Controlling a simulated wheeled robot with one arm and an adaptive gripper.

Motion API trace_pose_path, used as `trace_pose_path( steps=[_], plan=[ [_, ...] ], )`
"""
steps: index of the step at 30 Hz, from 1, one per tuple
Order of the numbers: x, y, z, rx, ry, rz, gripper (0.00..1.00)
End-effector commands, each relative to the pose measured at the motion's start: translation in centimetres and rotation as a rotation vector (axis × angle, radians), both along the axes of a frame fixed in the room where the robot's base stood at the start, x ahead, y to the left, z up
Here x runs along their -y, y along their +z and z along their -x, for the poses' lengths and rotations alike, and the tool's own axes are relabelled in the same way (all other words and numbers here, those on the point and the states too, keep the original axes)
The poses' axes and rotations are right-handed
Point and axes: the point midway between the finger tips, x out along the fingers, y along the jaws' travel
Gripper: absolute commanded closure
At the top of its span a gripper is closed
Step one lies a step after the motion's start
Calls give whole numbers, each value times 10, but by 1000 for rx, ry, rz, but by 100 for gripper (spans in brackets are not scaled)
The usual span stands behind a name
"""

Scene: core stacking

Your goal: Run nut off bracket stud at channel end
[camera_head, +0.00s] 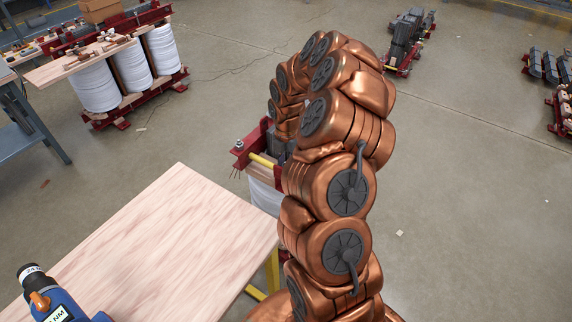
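A dark red channel (246,152) is partly visible behind my copper-coloured arm. At its left end a small light nut or stud top (239,143) stands up; I cannot tell how the nut sits on the stud. A yellow bar (262,160) lies just below and right of it. My arm runs up, then bends back down behind itself near the channel. My gripper is hidden behind the arm links, so its fingers and anything in them do not show.
A pale wooden table (150,245) fills the lower left, with a blue and black power tool (62,306) at its corner. A white coil (265,196) stands under the channel. Another coil assembly (132,66) is at back left. Open concrete floor lies right.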

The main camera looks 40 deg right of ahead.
Motion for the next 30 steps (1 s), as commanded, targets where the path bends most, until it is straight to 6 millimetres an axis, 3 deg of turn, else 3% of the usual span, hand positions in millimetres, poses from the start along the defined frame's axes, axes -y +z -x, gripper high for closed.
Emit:
trace_pose_path(
  steps=[9, 22, 30],
  plan=[
    [0, 0, 1, -6, 191, -1, 100],
    [0, -1, 2, -5, 226, -2, 100],
    [-1, 1, 1, -4, 416, -3, 100]
  ],
)
